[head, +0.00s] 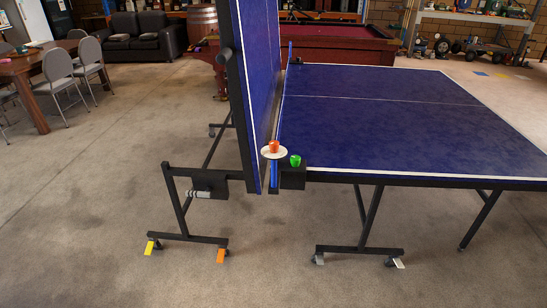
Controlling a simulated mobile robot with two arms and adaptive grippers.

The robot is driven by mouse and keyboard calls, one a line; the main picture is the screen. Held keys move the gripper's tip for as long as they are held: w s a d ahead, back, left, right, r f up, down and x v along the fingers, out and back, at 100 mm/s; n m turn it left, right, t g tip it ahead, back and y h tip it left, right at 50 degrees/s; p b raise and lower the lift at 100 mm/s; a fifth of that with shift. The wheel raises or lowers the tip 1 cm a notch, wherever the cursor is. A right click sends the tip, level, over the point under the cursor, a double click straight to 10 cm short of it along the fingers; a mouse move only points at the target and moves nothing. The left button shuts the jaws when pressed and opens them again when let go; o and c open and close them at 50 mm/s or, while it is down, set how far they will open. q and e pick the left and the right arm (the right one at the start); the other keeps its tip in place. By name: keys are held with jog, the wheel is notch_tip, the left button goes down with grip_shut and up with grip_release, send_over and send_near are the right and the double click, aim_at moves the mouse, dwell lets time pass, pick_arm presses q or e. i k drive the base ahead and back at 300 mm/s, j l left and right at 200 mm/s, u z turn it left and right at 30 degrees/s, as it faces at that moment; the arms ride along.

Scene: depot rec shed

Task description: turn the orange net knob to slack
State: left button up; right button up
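A small orange-red knob (274,146) sits on a round white disc (269,153) at the near end of the net line of the blue table-tennis table (400,110). A blue post (274,174) shows below the disc. A green knob (295,161) stands just to the right, on a black bracket (293,179) at the table's corner. Any marks on the disc are too small to read, so I cannot tell the orange knob's setting. Neither of my grippers is in view.
The left table half (257,80) is folded upright; the right half is flat. Wheeled legs carry yellow (149,247), orange (221,256), grey (320,258) and white (398,262) tabs. Folding chairs (58,70) stand left, a pool table (350,45) behind. The floor in front is clear.

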aim_at(274, 145)
jog(key=i+l+u, duration=0.25)
jog(key=u, duration=0.15)
jog(key=i+l+u, duration=0.6)
jog(key=l+u, duration=0.15)
